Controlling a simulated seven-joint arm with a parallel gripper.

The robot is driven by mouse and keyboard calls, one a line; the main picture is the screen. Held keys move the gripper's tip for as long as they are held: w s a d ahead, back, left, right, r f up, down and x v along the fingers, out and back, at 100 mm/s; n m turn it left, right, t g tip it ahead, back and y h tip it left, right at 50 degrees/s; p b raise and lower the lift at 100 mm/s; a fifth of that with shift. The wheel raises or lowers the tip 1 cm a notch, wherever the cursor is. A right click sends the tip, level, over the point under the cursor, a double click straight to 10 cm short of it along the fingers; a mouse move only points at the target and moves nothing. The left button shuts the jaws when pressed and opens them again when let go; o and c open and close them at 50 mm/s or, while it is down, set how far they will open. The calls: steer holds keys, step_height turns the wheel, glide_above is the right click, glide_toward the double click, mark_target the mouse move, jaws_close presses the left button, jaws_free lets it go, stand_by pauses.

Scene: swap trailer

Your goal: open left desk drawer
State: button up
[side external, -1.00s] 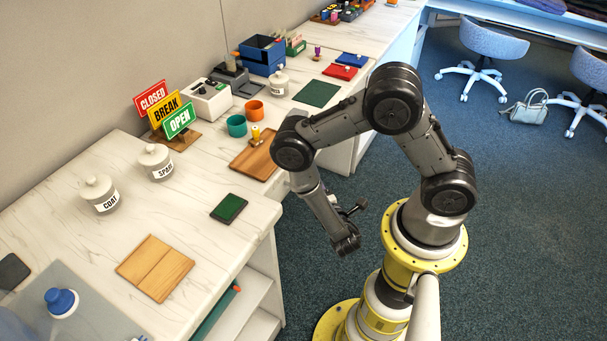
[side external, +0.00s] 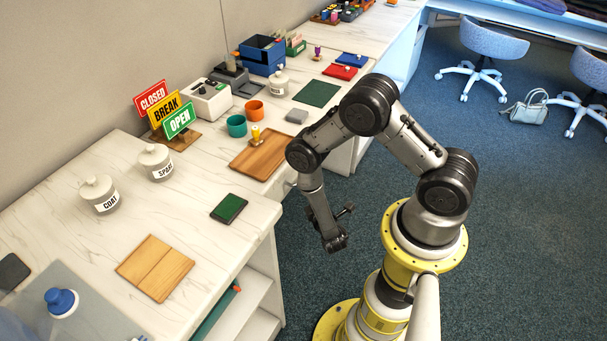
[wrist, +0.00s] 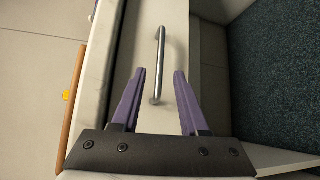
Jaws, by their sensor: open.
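In the wrist view, a pale drawer front (wrist: 142,55) carries a metal bar handle (wrist: 161,55). The handle runs lengthwise up the picture, and its lower end shows between the fingers. My gripper (wrist: 160,74) is open, with one purple finger on each side of the handle's line. No contact shows between finger and handle, and the depth gap is hard to judge. The drawer looks closed. In the side view, my wrist end (side external: 335,240) hangs beside the desk's front (side external: 262,240), and the fingers and handle cannot be made out there.
The desk top holds a green pad (side external: 229,208), a wooden tray (side external: 247,163), a wooden board (side external: 155,268) and white jars. An open shelf (side external: 240,300) lies below the near desk edge.

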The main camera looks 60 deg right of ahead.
steer(key=x, duration=0.8)
steer(key=shift+a, duration=0.1)
jaws_close()
stand_by(1.2)
